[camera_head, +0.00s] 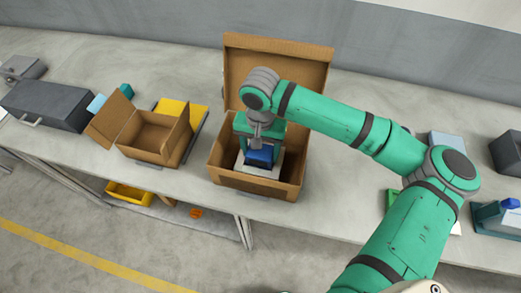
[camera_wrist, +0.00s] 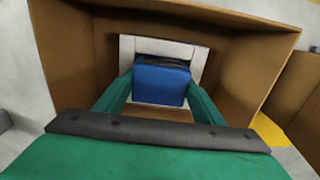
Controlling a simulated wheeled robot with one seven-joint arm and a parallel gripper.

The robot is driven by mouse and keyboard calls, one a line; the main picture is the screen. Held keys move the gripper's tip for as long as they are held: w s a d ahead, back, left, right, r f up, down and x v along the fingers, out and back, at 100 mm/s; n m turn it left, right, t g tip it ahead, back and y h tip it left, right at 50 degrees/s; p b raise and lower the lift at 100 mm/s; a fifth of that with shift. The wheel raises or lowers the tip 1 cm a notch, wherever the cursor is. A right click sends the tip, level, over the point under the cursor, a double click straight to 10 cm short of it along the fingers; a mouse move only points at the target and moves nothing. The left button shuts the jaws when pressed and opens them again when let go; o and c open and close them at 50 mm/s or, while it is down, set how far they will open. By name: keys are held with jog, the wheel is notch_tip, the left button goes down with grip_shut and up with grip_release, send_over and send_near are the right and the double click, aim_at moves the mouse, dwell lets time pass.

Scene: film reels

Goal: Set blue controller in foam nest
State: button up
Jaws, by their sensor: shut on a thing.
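The blue controller (camera_head: 260,158) is a blue block inside the large open cardboard box (camera_head: 229,180). It also shows in the wrist view (camera_wrist: 160,80), between the two green fingers of my gripper (camera_wrist: 160,92). My gripper is shut on it, reaching down into the box. The white foam nest (camera_head: 265,171) lies in the box around and below the controller; its pale rim shows in the wrist view (camera_wrist: 127,48) as well. I cannot tell whether the controller touches the bottom of the nest. The controller's far side is dark.
A smaller open cardboard box (camera_head: 150,155) stands to the left, with a yellow item (camera_head: 182,110) behind it. A dark grey case (camera_head: 47,105) lies farther left. The large box's raised back flap (camera_head: 278,62) stands behind my gripper. Bare tabletop (camera_head: 325,185) shows to its right.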

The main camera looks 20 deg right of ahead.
aim_at(260, 151)
jog(key=o, duration=1.4)
notch_tip(260, 151, up, 12)
jog(key=shift+r, duration=0.1)
